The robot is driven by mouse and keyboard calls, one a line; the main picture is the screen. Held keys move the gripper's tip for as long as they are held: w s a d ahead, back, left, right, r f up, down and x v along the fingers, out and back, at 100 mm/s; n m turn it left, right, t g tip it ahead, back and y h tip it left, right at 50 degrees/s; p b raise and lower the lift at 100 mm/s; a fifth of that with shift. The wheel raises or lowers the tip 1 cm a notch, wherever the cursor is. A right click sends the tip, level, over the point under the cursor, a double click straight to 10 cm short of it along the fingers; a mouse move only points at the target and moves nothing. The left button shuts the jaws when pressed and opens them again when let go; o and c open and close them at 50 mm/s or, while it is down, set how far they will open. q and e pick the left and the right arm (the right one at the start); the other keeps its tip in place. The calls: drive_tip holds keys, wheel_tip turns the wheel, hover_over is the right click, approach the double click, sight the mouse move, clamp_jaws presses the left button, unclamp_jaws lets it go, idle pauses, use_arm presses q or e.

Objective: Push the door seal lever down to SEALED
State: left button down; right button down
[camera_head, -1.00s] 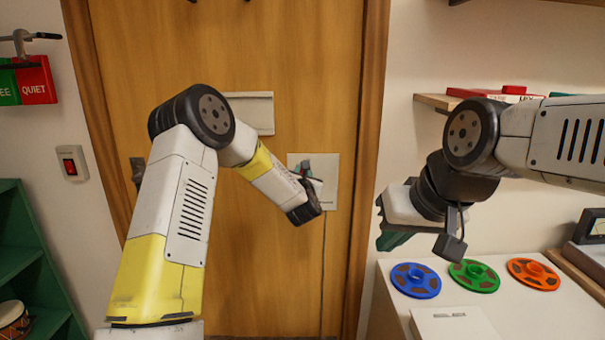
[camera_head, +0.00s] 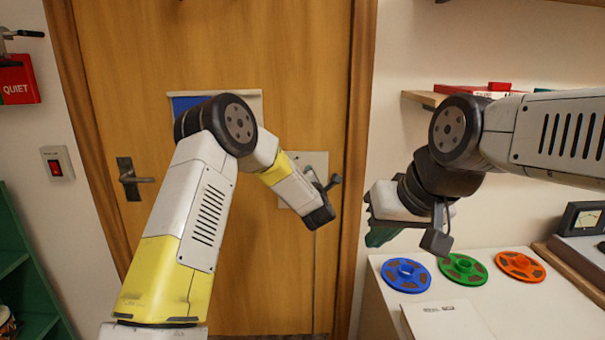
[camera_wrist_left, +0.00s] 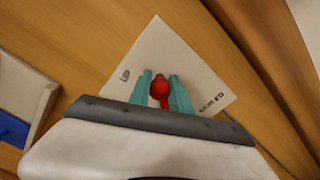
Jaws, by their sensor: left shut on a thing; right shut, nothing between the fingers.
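The lever's square off-white plate (camera_head: 315,160) is on the wooden door, largely hidden by my left wrist in the head view. In the left wrist view the plate (camera_wrist_left: 160,50) appears turned like a diamond, with partly readable dark lettering ending like "SEALED" at its lower right. The lever's red knob (camera_wrist_left: 160,84) sits between the teal fingers of my left gripper (camera_wrist_left: 161,92), which are shut on it. The lever's shaft and exact angle are hidden. My right gripper (camera_head: 380,236) is shut and empty, held before the wall above the white table.
A door handle (camera_head: 140,180) and a framed blue-and-white panel (camera_head: 188,103) are on the door. A red wall switch (camera_head: 56,167) is at left. Blue (camera_head: 406,274), green (camera_head: 463,268) and orange (camera_head: 520,265) reels lie on the white table (camera_head: 372,315) below my right arm.

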use_arm(q)
drive_tip(key=d+f+m, duration=0.3)
drive_tip(key=f+m, duration=0.3)
drive_tip(key=m, duration=0.3)
drive_tip(key=shift+d+f, duration=0.1)
drive_tip(key=shift+f, duration=0.1)
idle(0.5)
drive_tip(key=c, duration=1.2)
unclamp_jaws()
drive_tip(key=shift+s, duration=0.1)
drive_tip(key=s, duration=0.7)
drive_tip(key=shift+s, duration=0.35)
drive_tip(key=shift+r, duration=0.1)
